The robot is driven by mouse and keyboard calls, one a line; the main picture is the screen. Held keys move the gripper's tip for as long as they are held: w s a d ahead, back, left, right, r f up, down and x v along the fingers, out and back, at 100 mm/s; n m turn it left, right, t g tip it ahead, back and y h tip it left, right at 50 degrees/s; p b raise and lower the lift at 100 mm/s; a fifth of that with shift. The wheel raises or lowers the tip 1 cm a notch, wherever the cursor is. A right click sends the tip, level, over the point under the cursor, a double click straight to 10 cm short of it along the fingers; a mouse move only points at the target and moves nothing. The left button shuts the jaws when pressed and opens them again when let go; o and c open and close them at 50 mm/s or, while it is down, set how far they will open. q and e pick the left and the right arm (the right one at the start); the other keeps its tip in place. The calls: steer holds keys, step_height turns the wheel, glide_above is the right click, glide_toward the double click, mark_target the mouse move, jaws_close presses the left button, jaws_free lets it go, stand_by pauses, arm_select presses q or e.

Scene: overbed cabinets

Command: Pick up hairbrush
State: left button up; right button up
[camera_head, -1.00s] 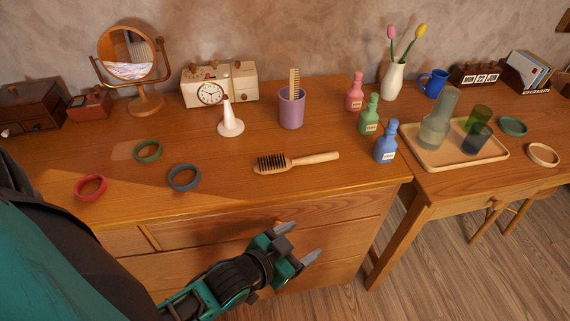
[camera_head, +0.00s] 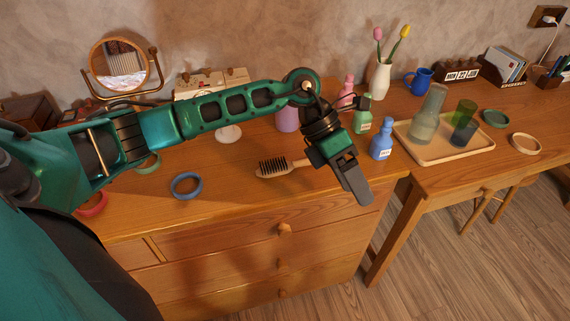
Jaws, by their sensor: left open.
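The hairbrush (camera_head: 273,168) lies on the wooden dresser top (camera_head: 235,205), with its dark bristles to the left. The right part of its wooden handle is hidden behind my left gripper. My left gripper (camera_head: 362,195) is open and points down and to the right, in front of the handle and near the dresser's front right edge. I see no object between its fingers. My left arm reaches across the dresser from the left. My right gripper is not in view.
Blue (camera_head: 381,139), green (camera_head: 363,117) and pink (camera_head: 346,92) bottles stand close to the gripper. A purple cup (camera_head: 287,119) is partly behind my arm. A tray (camera_head: 447,152) with glasses is at the right. A dark blue ring (camera_head: 186,186) lies left of the brush.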

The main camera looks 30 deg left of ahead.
arm_select(q)
steer(key=w+a+r+y, duration=0.1)
steer(key=w+a+y, duration=0.15)
steer(key=a, duration=0.35)
steer(key=w+a+r+t+y, duration=0.1)
steer(key=a+r+y, duration=0.15)
steer(key=a, duration=0.35)
steer(key=w+a+r+y, duration=0.1)
steer(key=a+y, duration=0.3)
steer(key=a, duration=0.2)
glide_above(285, 161)
steer(key=f, duration=0.7)
steer(key=shift+s+a, duration=0.15)
steer(key=shift+s, duration=0.05)
steer(key=shift+w+f, duration=0.2)
steer(key=shift+f, duration=2.85)
steer(key=shift+c, duration=0.2)
steer(key=c, duration=1.1)
steer(key=shift+r, duration=0.15)
steer(key=shift+c, duration=0.2)
